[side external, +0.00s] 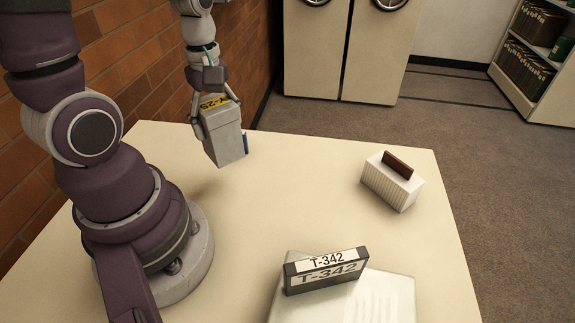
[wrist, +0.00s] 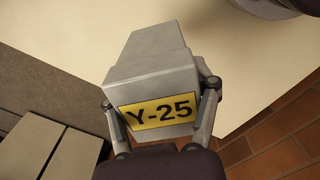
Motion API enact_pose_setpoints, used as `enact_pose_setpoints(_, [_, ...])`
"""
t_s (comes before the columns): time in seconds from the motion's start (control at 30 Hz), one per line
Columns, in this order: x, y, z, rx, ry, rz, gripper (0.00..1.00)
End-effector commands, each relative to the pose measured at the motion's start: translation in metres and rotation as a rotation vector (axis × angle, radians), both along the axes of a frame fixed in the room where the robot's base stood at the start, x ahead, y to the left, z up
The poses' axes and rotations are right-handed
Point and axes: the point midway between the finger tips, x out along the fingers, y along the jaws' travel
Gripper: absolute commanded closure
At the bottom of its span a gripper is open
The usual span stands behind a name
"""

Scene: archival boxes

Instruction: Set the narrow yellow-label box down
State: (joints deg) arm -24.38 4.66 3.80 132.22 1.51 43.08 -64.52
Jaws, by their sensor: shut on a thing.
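The narrow yellow-label box (side external: 223,136) is grey, and its yellow label reads Y-25 in the wrist view (wrist: 152,62). My gripper (side external: 214,118) is shut on it, with one finger on each side near its labelled end. The box hangs slightly tilted over the far left part of the cream table (side external: 320,180). Its lower end appears close to the tabletop; I cannot tell whether it touches. A small blue thing (side external: 245,141) shows just behind its right edge, mostly hidden.
A white ribbed holder (side external: 392,186) with a brown piece in it stands at the right. A dark T-342 box (side external: 326,271) rests on a pale slab (side external: 385,299) at the front. The table's middle is clear. A brick wall (side external: 128,45) runs along the left.

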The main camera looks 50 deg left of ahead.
Motion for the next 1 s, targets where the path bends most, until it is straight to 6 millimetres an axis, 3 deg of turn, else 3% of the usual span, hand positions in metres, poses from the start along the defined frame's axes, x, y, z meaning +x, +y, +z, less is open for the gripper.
enact_pose_setpoints(0.1, [-0.015,0.050,0.008,0.002,0.000,0.323,0.81])
enact_pose_setpoints(0.2, [-0.035,0.083,0.014,0.005,0.004,0.548,0.81])
enact_pose_setpoints(0.3, [-0.052,0.102,0.018,0.008,0.008,0.691,0.81])
enact_pose_setpoints(0.37, [-0.058,0.107,0.017,0.009,0.010,0.738,0.81])
enact_pose_setpoints(0.77, [-0.062,0.109,-0.056,0.007,0.016,0.760,0.81])
enact_pose_setpoints(1.0, [-0.061,0.110,-0.061,0.010,0.010,0.758,0.81])
